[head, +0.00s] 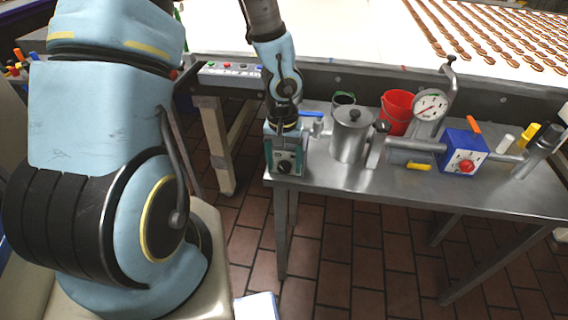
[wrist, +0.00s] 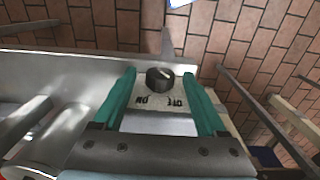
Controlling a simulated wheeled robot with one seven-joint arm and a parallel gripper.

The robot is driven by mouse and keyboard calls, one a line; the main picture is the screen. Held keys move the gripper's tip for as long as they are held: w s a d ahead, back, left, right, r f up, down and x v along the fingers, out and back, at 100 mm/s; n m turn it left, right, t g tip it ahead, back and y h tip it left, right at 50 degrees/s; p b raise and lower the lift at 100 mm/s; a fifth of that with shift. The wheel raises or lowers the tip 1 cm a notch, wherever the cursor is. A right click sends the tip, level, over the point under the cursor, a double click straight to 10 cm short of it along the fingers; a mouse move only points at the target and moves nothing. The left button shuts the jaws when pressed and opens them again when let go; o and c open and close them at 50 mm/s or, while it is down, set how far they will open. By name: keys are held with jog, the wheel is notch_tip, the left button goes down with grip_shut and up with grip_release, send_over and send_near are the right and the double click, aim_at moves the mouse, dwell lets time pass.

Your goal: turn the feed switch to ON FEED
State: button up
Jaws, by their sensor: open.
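The feed switch is a black round knob (wrist: 160,78) on a pale plate lettered ON and OFF, upside down in the wrist view. A light mark shows on the knob's face; its exact setting is hard to read. In the head view the knob (head: 285,167) is on the front of a small box at the table's left end. My gripper (wrist: 159,73) is open, with one teal finger on either side of the knob and visible space between each finger and it. In the head view my gripper (head: 285,148) is at the switch box, partly hidden by my wrist.
On the steel table (head: 340,180) stand a lidded metal pot (head: 352,135), a red bucket (head: 397,112), a pressure gauge (head: 430,106) and a blue box with a red knob (head: 463,160). Tiled floor (head: 350,255) lies open in front.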

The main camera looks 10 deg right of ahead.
grip_shut()
dwell(0.7)
